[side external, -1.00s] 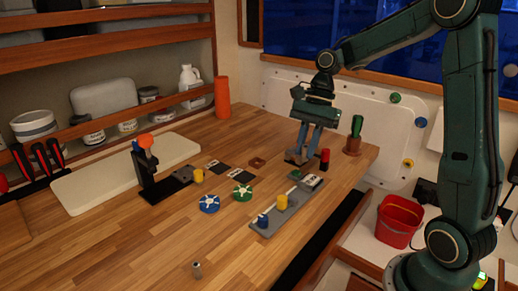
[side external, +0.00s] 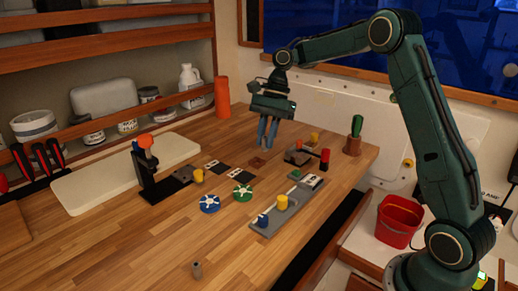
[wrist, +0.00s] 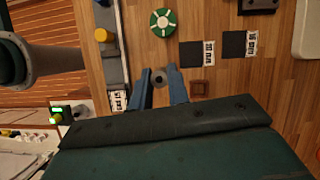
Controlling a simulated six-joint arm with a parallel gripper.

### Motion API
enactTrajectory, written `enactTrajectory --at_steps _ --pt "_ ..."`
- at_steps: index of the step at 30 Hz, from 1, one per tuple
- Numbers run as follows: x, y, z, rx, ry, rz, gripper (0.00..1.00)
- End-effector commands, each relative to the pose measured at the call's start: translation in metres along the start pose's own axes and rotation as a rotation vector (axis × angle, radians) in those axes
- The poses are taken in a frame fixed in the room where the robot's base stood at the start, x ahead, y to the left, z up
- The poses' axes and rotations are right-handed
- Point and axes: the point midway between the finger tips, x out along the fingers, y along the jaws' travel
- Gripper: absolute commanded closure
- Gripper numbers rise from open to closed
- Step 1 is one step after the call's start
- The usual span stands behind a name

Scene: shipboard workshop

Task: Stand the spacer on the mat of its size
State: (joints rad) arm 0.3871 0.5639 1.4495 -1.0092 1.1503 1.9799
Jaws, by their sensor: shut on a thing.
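My gripper (side external: 266,148) is above the table, its blue fingers pointing down. In the wrist view my gripper (wrist: 160,80) is shut on a grey round spacer (wrist: 159,78) with a dark hole in its end. In the side view the spacer cannot be made out. Two dark square mats lie on the table, one nearer (wrist: 191,54) and one farther (wrist: 233,44), each beside a white size label. The label figures are too small to read surely. The gripper is apart from both mats. In the side view the mats (side external: 222,171) lie left of my gripper.
A brown square piece (side external: 257,162) lies close to my gripper. A black stand (side external: 148,175) is at left. A small grey cylinder (side external: 197,269) stands in front.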

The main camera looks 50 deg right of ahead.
Motion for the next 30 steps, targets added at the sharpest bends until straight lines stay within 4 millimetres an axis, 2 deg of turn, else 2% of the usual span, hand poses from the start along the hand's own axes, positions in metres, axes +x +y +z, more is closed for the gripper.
enactTrajectory --at_steps 6,12,18,30 --pt "0.013 -0.034 0.002 -0.03 0.005 0.016 1.0" --pt "0.022 -0.053 0.005 -0.049 0.012 0.023 1.0" --pt "0.026 -0.06 0.006 -0.057 0.016 0.028 1.0" --pt "0.034 -0.06 0.004 -0.056 0.012 0.028 1.0"
